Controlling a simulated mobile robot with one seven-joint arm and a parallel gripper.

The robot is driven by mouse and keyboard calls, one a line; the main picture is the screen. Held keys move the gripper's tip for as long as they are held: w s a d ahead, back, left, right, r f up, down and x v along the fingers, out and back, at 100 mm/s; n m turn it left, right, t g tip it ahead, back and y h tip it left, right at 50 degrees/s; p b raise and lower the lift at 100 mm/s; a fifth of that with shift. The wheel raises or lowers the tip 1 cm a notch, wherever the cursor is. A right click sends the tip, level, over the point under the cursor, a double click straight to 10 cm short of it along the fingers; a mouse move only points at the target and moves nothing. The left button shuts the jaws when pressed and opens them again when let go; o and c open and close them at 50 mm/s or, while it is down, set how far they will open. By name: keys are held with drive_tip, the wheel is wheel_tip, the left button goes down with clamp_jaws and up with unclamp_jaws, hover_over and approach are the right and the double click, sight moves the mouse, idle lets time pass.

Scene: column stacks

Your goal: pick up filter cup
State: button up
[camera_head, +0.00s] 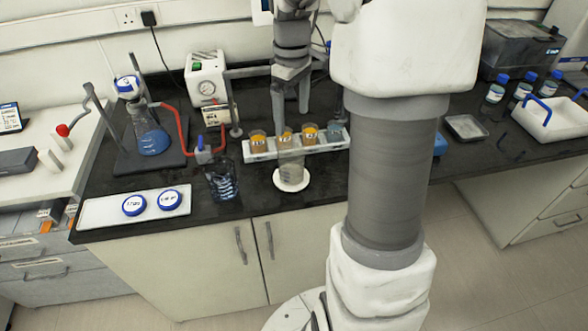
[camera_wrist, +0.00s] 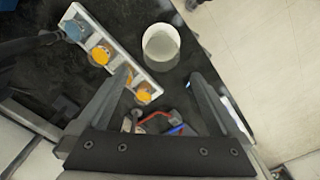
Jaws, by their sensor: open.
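My gripper (camera_head: 290,118) is open and empty, pointing down above the white rack. Its two fingers also show spread in the wrist view (camera_wrist: 160,74), with dark bench between them. The white rack (camera_head: 262,155) holds several small cups with orange-yellow tops, such as the middle one (camera_head: 285,136), and a blue-grey one (camera_head: 335,131) at its right end. I cannot tell which cup is the filter cup.
A dark beaker (camera_head: 221,180) stands left of the clear cup. A flask (camera_head: 151,139) on a stand, a red tube (camera_head: 178,118) and a white pump (camera_head: 207,78) stand left and behind. A white tray (camera_head: 98,213) with two blue-rimmed discs lies front left.

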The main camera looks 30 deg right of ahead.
sight(291, 168)
drive_tip(key=f, duration=1.7)
drive_tip(key=shift+a+f+b, duration=0.15)
drive_tip(key=shift+a+b, duration=0.05)
drive_tip(key=shift+b, duration=0.2)
drive_tip(key=c, duration=1.2)
